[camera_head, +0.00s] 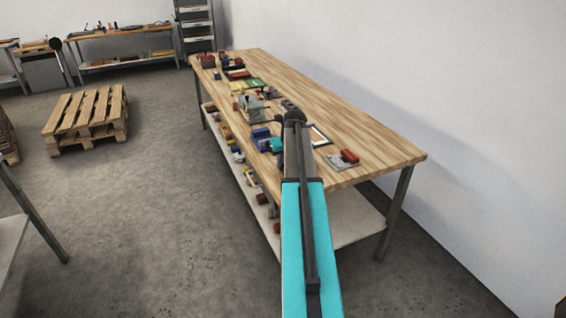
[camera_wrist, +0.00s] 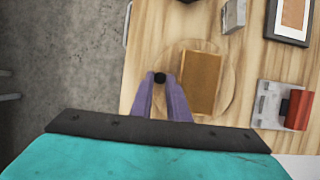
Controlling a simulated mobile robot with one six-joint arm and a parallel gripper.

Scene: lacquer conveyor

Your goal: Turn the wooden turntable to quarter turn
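The wooden turntable (camera_wrist: 227,102) is a pale round disc on the table in the wrist view. A brown rectangular wooden piece (camera_wrist: 203,82) lies on it, right of my fingers. A small black knob (camera_wrist: 160,78) shows at the disc's left side. My gripper (camera_wrist: 160,84) has its two purple fingers on either side of the knob, with a narrow gap. I cannot tell whether the fingertips touch the knob or only frame it from above. In the head view my own arm hides the turntable and the gripper.
The wooden table (camera_head: 375,142) stands along a white wall. A grey plate with a red block (camera_wrist: 297,108) lies right of the disc. A dark frame (camera_wrist: 287,21) and a grey block (camera_wrist: 233,16) lie beyond it. Several other items crowd the far end. A pallet (camera_head: 88,113) sits on the floor.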

